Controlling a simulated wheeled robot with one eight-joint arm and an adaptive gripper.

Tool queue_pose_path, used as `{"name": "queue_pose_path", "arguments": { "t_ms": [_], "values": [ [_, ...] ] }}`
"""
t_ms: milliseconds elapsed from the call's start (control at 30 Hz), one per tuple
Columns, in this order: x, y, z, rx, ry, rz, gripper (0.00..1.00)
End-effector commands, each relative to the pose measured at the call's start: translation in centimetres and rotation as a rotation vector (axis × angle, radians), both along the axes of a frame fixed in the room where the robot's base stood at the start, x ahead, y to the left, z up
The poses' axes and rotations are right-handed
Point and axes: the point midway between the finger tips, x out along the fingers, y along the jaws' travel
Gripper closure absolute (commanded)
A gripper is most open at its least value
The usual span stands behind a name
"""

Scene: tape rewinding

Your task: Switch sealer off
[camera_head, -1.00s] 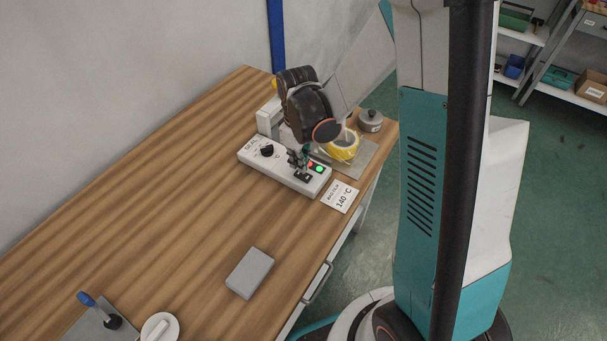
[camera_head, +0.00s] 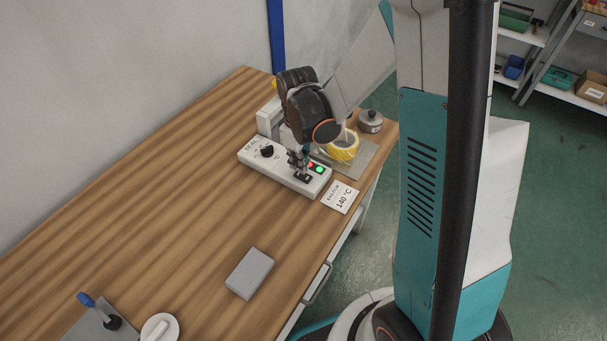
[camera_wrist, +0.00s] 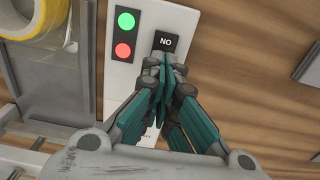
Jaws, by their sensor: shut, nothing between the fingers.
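The sealer (camera_head: 258,159) is a white box with a dark knob (camera_head: 267,151) on the table. A green light (camera_head: 320,169) and a red light are on its top and both look lit; they also show in the wrist view as green (camera_wrist: 126,21) and red (camera_wrist: 123,51). A black switch marked "NO" as seen in the wrist view (camera_wrist: 165,42) sits beside them. My gripper (camera_wrist: 165,62) is shut and empty, its tips right at the switch's near edge. The tips hide part of the switch, and I cannot tell whether they touch it.
A yellow tape roll (camera_head: 343,147) and a grey lidded pot (camera_head: 371,121) stand behind the sealer. A "140 °C" card (camera_head: 340,197) lies beside it. A grey block (camera_head: 250,273) lies nearer. The table's left side is clear.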

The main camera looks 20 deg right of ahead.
Motion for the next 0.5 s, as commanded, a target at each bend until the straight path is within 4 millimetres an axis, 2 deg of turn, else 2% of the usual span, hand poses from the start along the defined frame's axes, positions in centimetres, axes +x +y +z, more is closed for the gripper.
{"name": "queue_pose_path", "arguments": {
  "t_ms": [500],
  "values": [
    [0.0, 0.0, -0.63, 0.0, 0.0, 0.0, 1.0]
  ]
}}
